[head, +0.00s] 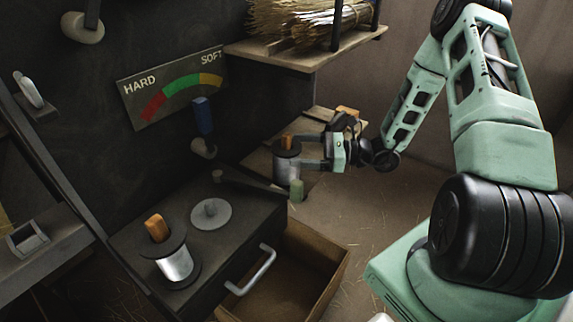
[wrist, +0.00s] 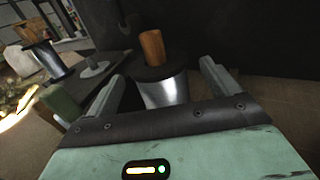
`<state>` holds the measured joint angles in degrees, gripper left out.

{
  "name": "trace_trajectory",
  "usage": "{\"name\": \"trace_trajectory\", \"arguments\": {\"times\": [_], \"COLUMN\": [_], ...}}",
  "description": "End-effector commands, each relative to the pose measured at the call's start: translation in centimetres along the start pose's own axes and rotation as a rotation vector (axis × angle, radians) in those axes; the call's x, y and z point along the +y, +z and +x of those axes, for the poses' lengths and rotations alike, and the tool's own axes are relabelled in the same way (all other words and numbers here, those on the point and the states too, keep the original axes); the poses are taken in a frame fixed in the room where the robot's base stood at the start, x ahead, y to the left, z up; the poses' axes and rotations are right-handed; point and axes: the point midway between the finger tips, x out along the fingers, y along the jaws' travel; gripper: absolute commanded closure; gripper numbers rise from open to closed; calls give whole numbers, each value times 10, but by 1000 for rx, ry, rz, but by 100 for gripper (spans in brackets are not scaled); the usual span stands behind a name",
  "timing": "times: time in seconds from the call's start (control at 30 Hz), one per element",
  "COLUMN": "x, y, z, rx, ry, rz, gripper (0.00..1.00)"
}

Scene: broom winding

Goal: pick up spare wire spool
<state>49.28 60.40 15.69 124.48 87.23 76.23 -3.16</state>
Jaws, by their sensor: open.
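The spare wire spool (head: 287,166) stands upright on a low wooden ledge beyond the bench. It has an orange-brown wooden knob, a dark top flange and silvery wire. My gripper (head: 306,160) is at this spool, reaching in from the right. In the wrist view the spool (wrist: 166,90) stands between the two open fingers of my gripper (wrist: 162,73), with no clear contact visible. Its lower part is hidden behind the gripper body. A second, similar spool (head: 176,262) stands on the dark bench, and it also shows at the left of the wrist view (wrist: 46,60).
The dark bench (head: 238,226) carries a grey disc (head: 210,213) and a lever arm with a green grip (head: 297,190). Its drawer (head: 290,275) is open and looks empty. A shelf with straw bundles (head: 300,52) is above my gripper. A HARD–SOFT gauge (head: 172,87) hangs on the wall.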

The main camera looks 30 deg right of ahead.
Motion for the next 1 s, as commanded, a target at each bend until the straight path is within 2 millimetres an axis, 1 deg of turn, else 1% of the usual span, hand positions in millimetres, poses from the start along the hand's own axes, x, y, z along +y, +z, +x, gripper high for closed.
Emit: {"name": "trace_trajectory", "arguments": {"times": [0.03,0.1,0.23,0.33,0.53,0.57,0.6,0.67,0.7,0.77,0.8,1.0], "x": [2,3,3,3,2,2,2,2,2,2,2,2], "y": [-4,-6,-5,-4,-4,-4,-4,-4,-4,-4,-4,-2], "z": [9,20,36,41,42,42,42,42,42,42,42,42], "rx": [-1,0,1,1,1,1,1,1,1,1,1,-2], "ry": [5,5,3,2,1,1,1,1,1,1,1,1], "rz": [0,0,-1,-1,-1,-1,-1,-1,-1,0,-1,-2], "gripper": [12,12,12,12,12,14,26,42,53,70,80,80]}}
